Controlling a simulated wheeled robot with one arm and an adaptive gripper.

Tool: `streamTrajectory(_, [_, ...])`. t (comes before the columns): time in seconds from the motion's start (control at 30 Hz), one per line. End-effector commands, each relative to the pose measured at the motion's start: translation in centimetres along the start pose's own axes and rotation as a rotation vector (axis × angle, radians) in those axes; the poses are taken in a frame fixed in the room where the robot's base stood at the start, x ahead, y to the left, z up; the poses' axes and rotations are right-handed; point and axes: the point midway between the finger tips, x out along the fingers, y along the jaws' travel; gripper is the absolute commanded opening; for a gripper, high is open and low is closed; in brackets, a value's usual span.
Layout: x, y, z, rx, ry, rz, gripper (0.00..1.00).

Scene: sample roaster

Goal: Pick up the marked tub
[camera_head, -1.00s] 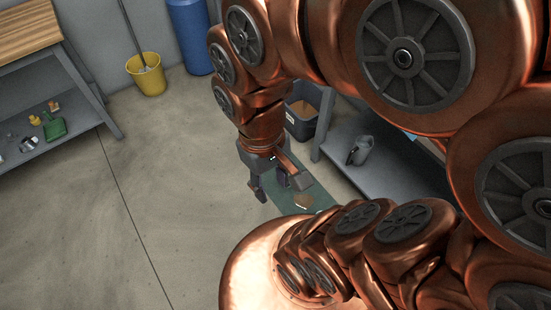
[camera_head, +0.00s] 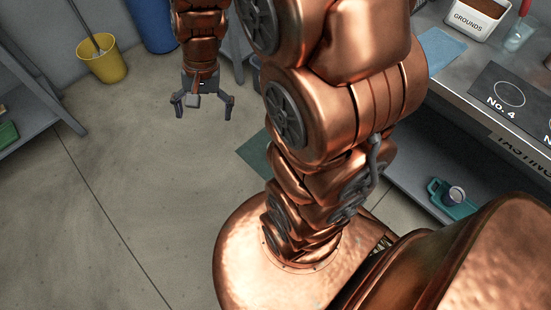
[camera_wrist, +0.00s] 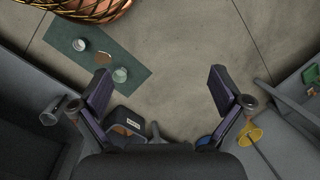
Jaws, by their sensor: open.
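My gripper (camera_head: 202,104) hangs open and empty over the floor in the head view; its two spread fingers also show in the wrist view (camera_wrist: 160,78). In the wrist view a dark green mat (camera_wrist: 96,38) lies on the floor, up and left of the fingers. On it are a small whitish round container (camera_wrist: 79,45), a flat brown piece (camera_wrist: 104,57) and a pale round tub (camera_wrist: 120,74). I cannot make out a mark on either container. In the head view only a corner of the mat (camera_head: 256,156) shows; my arm hides the rest.
A counter (camera_head: 455,75) at right bears a tub labelled GROUNDS (camera_head: 468,24). A teal item with a cup (camera_head: 454,195) sits on the shelf below. A yellow bucket (camera_head: 102,66) stands at the back. A labelled dark bin (camera_wrist: 127,121) is near the left finger. Open floor lies left.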

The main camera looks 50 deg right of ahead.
Motion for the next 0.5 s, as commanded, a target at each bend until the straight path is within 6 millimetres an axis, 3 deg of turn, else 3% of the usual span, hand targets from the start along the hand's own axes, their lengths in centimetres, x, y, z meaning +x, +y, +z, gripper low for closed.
streamTrajectory(0.03, [2.5, 0.1, -2.0, 0.061, -0.002, -0.017, 1.0])
streamTrajectory(0.27, [9.3, 0.2, -10.0, 0.337, 0.006, -0.098, 1.0])
streamTrajectory(0.5, [17.0, 2.3, -18.4, 0.635, 0.015, -0.175, 1.0])
